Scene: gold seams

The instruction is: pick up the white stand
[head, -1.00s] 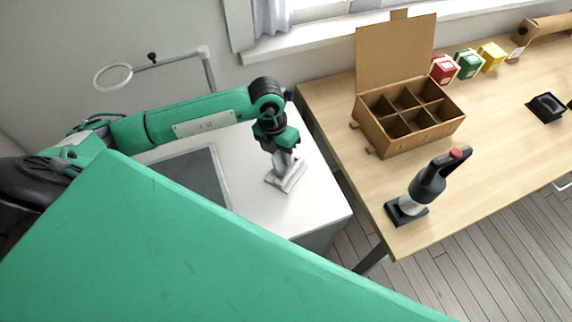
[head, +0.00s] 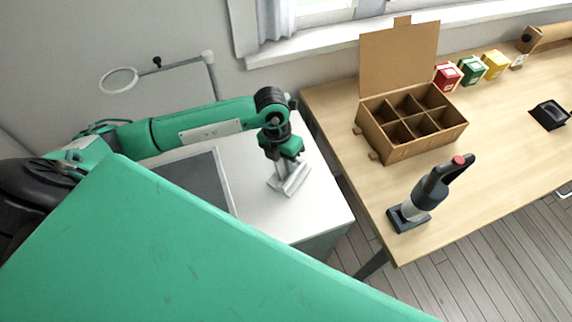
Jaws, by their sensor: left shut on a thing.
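The white stand (head: 291,181) is on the white counter top, near its right side, with its flat base showing. My left gripper (head: 284,168) points down over the stand and is shut on its upright part. The wrist and fingers hide the stand's upper part. I cannot tell whether the base touches the counter. My right gripper is not in the picture.
The white counter (head: 270,220) has a dark inset panel (head: 190,183). A ring on an arm (head: 118,80) stands behind.

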